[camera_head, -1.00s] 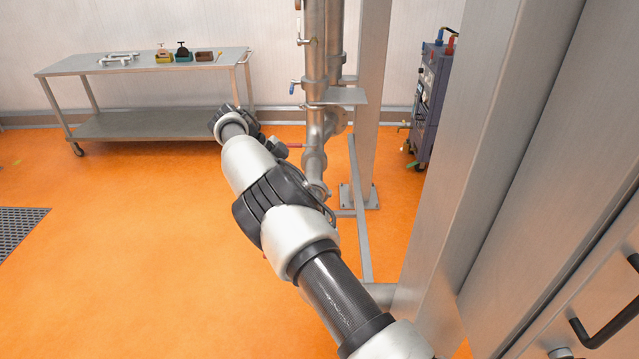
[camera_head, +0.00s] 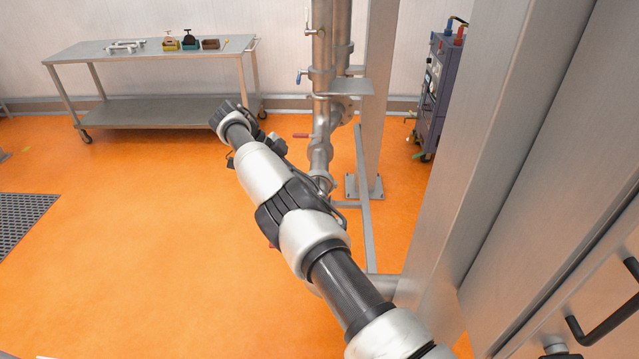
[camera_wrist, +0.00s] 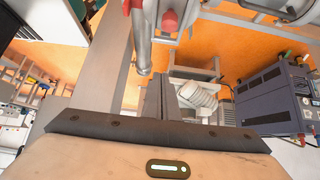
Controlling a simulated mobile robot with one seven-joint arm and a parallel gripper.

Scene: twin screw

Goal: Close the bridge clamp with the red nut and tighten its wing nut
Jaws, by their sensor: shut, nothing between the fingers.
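I cannot make out the bridge clamp, its red nut or its wing nut for certain in either view. In the wrist view, a red part (camera_wrist: 168,20) sits at the top beside a silvery metal rod (camera_wrist: 143,40); I cannot tell whether it belongs to the clamp. My gripper (camera_wrist: 155,84) shows in the wrist view as narrow grey fingers pointing up from the dark bar. The fingers are shut with nothing held. In the head view my arm reaches up and left across the middle, and the gripper cannot be made out.
Vertical steel pipes (camera_head: 322,50) stand beyond my arm, with a red handle (camera_head: 301,135) low beside them. A steel trolley (camera_head: 110,60) bears small boxes at the back left. A dark blue cabinet (camera_head: 437,95) stands right of the pipes. Orange floor is open at left.

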